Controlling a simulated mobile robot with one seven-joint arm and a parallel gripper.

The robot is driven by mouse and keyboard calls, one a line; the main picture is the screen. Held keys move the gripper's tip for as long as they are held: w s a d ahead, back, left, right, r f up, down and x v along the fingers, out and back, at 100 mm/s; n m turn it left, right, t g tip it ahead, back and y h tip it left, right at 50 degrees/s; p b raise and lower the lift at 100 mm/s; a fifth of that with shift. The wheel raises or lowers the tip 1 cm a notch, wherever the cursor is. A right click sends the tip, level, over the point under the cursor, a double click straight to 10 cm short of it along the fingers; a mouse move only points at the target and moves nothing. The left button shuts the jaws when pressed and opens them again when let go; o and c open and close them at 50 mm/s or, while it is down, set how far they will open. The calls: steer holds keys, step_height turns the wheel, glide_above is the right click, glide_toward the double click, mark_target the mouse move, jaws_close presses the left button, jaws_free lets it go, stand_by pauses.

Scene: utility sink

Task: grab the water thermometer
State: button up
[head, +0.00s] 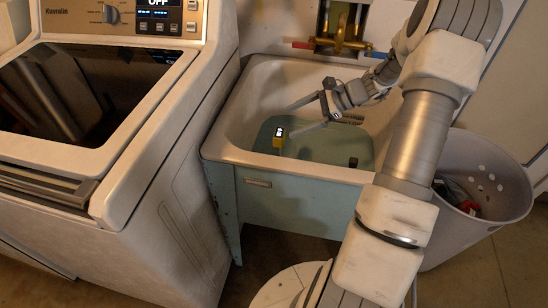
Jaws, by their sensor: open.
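The fingers are empty. The lower fingertip is close to the thermometer's right side; I cannot tell whether they touch. The thermometer's lower part is hard to make out in the water.
A washing machine (150,190) stands left of the sink. A brass faucet (342,40) with red and blue handles is at the back. A small dark object (353,162) is at the sink's front right. A grey basket (480,180) stands on the floor at right.

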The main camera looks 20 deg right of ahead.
mark_target(279, 136)
steer(key=w+d+f+m+t+y+b, duration=0.1)
steer(key=d+f+m+t+b, duration=0.1)
steer(key=d+f+m, duration=0.35)
steer(key=w+a+f+n+b, duration=0.1)
steer(key=w+a+f+b, duration=0.3)
steer(key=a, duration=0.7)
step_height(279, 136, down, 2)
steer(key=shift+w+f+t, duration=0.15)
steer(key=shift+w+t, duration=0.25)
steer(key=shift+w, duration=0.4)
steer(key=shift+c, duration=0.3)
jaws_close()
